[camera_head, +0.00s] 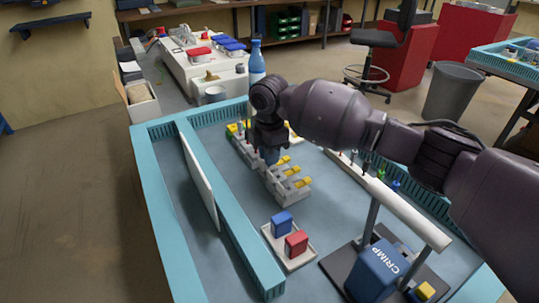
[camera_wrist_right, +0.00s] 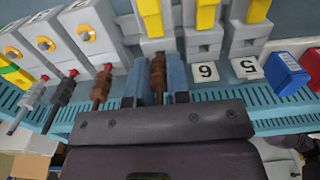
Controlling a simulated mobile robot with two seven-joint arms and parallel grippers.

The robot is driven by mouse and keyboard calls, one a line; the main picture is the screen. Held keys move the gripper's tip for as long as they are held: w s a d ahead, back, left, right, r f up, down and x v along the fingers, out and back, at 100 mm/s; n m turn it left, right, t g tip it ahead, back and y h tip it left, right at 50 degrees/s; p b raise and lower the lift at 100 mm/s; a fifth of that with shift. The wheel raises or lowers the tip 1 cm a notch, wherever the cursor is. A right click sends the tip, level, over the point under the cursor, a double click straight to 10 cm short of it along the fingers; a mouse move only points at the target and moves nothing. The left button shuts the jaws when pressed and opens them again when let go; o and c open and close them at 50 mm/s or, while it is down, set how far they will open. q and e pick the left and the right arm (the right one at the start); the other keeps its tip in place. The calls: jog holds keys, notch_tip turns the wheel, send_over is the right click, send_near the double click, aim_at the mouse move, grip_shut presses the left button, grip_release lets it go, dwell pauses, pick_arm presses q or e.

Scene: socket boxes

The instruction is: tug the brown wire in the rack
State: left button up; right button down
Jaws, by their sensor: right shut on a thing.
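The rack (camera_head: 292,196) is a row of grey blocks with yellow levers on the blue-edged table in the head view. My right gripper (camera_head: 270,156) comes down over its middle. In the right wrist view the blue fingers of the right gripper (camera_wrist_right: 155,82) stand on either side of a brown wire (camera_wrist_right: 158,76) and are shut on it. The wire's upper end meets a grey block (camera_wrist_right: 159,47) with a yellow lever. The gripper body hides its lower end. My left gripper is not in view.
A tray with blue and red boxes (camera_head: 296,245) and a blue CRIMP tool (camera_head: 374,270) stand nearer.

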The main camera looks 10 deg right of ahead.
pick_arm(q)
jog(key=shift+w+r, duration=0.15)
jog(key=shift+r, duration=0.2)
pick_arm(e)
jog(key=shift+w+r, duration=0.1)
jog(key=shift+r, duration=0.15)
dwell(0.9)
pick_arm(q)
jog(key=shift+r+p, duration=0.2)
jog(key=shift+p, duration=0.15)
pick_arm(e)
jog(key=shift+d+f, duration=0.1)
jog(key=c, duration=0.6)
grip_release()
jog(key=shift+f, duration=0.2)
jog(key=shift+r+p, duration=1.6)
jog(key=shift+r, duration=2.3)
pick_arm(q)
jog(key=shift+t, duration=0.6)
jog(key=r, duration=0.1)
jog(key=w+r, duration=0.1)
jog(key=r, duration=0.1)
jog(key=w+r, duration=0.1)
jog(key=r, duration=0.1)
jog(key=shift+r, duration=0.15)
pick_arm(e)
jog(key=shift+f, duration=0.15)
